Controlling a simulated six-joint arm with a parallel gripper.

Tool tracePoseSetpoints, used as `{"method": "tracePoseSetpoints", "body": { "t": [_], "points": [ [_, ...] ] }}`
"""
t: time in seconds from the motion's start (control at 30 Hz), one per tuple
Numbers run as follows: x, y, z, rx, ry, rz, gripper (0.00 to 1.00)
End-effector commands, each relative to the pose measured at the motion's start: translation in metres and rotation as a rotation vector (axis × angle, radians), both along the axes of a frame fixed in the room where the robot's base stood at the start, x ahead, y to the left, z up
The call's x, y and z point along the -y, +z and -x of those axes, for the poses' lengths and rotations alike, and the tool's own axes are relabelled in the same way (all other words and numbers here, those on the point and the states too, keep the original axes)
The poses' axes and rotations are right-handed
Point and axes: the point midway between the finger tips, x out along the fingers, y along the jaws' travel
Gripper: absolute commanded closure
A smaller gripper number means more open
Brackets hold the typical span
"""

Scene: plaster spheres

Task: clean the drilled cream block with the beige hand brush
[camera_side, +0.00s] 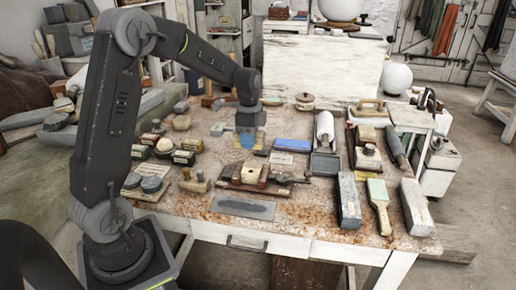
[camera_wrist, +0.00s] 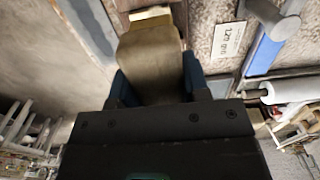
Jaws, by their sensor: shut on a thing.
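My gripper (camera_side: 247,133), with blue fingers, is over the middle of the table towards the back. It is shut on the beige hand brush (camera_side: 261,139). In the wrist view the brush (camera_wrist: 150,62) shows as a tan, blurred body between the blue fingers, with a paler end at the top. What appears to be the drilled cream block (camera_side: 251,173) sits in a dark wooden holder in front of and below the gripper in the side view. The brush looks apart from the block. The block cannot be made out in the wrist view, and its holes are too small to tell.
A blue slab (camera_side: 292,145) and a paper card (camera_side: 289,160) lie right of the gripper. A dark flat plate (camera_side: 244,208) lies at the front.

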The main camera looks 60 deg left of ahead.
Motion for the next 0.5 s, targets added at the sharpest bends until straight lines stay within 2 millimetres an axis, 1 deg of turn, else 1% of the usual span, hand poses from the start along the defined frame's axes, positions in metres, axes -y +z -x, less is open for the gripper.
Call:
{"method": "tracePoseSetpoints", "body": {
  "t": [0.07,0.5],
  "points": [
    [-0.003,-0.004,0.0,-0.001,-0.001,0.001,0.77],
    [-0.002,-0.041,0.0,-0.002,-0.001,0.001,0.77]
  ]
}}
